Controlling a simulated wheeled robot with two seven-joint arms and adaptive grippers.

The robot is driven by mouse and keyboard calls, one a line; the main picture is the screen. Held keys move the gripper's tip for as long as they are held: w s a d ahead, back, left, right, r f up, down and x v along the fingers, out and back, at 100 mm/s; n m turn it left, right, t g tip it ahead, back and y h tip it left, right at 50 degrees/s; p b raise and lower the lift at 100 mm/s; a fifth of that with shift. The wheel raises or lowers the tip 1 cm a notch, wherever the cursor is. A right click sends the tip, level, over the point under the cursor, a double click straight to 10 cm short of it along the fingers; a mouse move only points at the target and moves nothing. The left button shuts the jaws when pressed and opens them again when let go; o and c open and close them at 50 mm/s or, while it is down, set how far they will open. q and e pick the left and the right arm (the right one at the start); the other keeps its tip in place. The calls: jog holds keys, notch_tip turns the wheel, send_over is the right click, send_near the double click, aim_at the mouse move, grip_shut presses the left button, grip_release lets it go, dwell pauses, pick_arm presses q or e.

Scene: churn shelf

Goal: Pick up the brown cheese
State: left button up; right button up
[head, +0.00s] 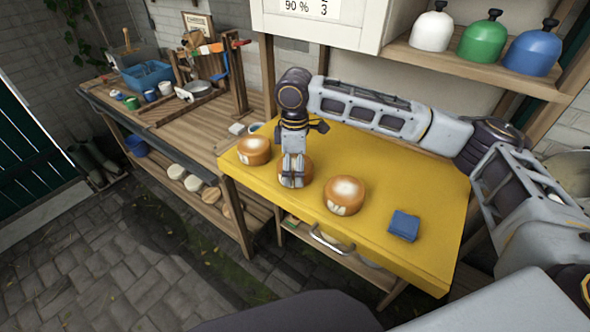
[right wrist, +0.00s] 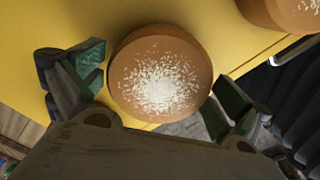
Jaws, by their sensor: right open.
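Three round brown cheeses with whitish powdery tops stand in a row on the yellow table top: the left cheese (head: 254,151), the middle cheese (head: 308,172) and the right cheese (head: 344,195). My right gripper (head: 293,180) points down at the middle cheese and hides part of it. In the right wrist view the middle cheese (right wrist: 160,72) sits between the two open fingers, with a gap seen on the left side. The right finger looks close to its edge; I cannot tell whether it touches. My left gripper is not in view.
A blue folded cloth (head: 404,226) lies on the yellow table top (head: 375,255) to the right. A wooden bench (head: 205,125) with tools and tubs adjoins at the left.

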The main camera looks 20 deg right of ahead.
jog(key=shift+f, duration=0.1)
jog(key=c, duration=1.1)
jog(key=shift+r, duration=0.8)
notch_tip(320, 180, up, 3)
jog(key=shift+r, duration=0.15)
notch_tip(320, 180, up, 4)
jog(key=shift+r, duration=0.6)
